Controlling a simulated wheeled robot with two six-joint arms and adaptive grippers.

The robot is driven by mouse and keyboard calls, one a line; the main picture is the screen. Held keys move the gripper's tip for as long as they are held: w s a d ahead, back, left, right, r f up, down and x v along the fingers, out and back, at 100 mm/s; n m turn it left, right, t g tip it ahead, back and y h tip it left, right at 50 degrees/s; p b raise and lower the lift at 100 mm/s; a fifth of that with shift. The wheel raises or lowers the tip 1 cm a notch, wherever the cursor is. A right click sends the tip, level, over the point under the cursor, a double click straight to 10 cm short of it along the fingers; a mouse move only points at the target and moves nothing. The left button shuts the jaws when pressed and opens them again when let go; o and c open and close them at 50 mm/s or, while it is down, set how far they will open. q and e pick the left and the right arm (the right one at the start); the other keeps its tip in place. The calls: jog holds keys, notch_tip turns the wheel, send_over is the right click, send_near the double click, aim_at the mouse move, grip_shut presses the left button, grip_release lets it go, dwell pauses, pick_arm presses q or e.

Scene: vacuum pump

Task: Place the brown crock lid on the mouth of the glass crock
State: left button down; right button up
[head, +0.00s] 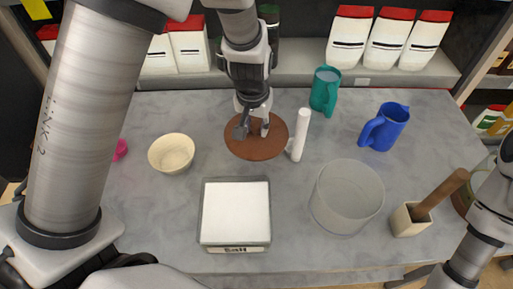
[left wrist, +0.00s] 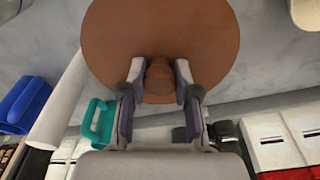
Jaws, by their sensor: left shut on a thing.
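The brown crock lid (head: 262,148) is a flat round disc at the back middle of the table. My left gripper (head: 253,128) comes down over it from above. In the left wrist view, the fingers (left wrist: 160,85) are shut on the knob at the centre of the lid (left wrist: 160,30). I cannot tell whether the lid touches the table. The glass crock (head: 338,217) is a clear round vessel standing with its mouth open and up, in front and to the right of the lid. Part of my right arm shows at the right edge, but its gripper is not visible.
A white cylinder (head: 300,136) stands close to the lid's right side. A cream bowl (head: 171,152), salt box (head: 235,215), green jug (head: 324,92), blue jug (head: 385,127) and holder with a wooden handle (head: 410,219) stand around. Clear table lies between the white cylinder and blue jug.

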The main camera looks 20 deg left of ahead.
pick_arm(q)
notch_tip(320, 180, down, 11)
jog(key=shift+r+b, duration=0.15)
jog(key=shift+b, duration=0.95)
jog(key=shift+w, duration=0.1)
jog(key=shift+f, duration=0.2)
jog(key=c, duration=0.8)
grip_release()
jog(key=shift+r, duration=0.1)
jog(key=shift+c, duration=0.2)
jog(key=shift+r, duration=0.1)
